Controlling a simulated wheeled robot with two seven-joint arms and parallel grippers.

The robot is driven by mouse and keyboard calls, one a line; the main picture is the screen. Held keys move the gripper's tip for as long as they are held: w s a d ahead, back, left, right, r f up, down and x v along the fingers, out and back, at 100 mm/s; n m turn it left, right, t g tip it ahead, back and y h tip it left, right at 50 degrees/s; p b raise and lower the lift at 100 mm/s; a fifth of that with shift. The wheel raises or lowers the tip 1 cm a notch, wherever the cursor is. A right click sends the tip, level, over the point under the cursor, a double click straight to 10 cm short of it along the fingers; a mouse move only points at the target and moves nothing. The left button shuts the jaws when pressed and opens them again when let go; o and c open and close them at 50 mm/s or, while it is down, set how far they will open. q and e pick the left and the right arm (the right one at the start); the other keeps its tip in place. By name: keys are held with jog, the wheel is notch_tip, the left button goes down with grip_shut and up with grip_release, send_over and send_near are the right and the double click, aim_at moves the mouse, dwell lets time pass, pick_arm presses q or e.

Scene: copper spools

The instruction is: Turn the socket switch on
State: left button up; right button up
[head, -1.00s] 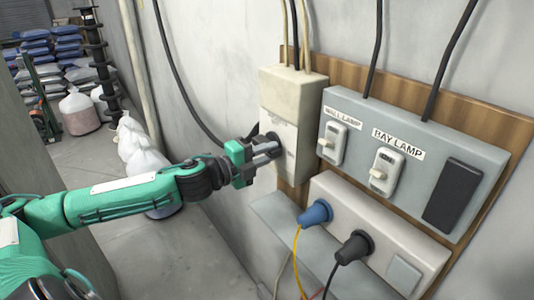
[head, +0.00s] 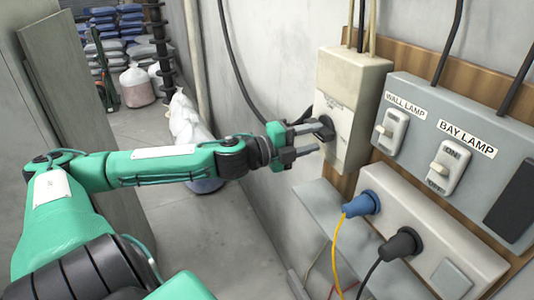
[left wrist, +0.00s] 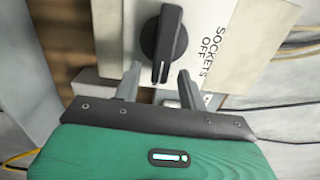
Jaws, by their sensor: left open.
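The socket switch is a black rotary knob (head: 326,128) on the side of a cream box (head: 342,105). In the left wrist view the knob (left wrist: 164,35) has an upright grip bar with a white mark at its lower end. Printing reading "SOCKETS OFF" (left wrist: 213,55) is beside it. My left gripper (head: 317,134) is open in front of the knob. In the left wrist view its fingertips (left wrist: 158,78) are on either side of the bar's lower end, with gaps visible. I cannot tell whether either finger touches the knob. My right gripper is not in view.
A grey panel with wall lamp (head: 392,129) and bay lamp (head: 447,165) switches is right of the box. Below are a blue plug (head: 361,203) and a black plug (head: 402,244) with hanging cables. White sacks (head: 188,125) stand behind my left arm.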

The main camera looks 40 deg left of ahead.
pick_arm(q)
jog(key=shift+v, duration=1.5)
jog(key=p+v, duration=0.3)
jog(key=v, duration=0.5)
jog(key=shift+s, duration=0.2)
jog(key=shift+a+f, duration=0.1)
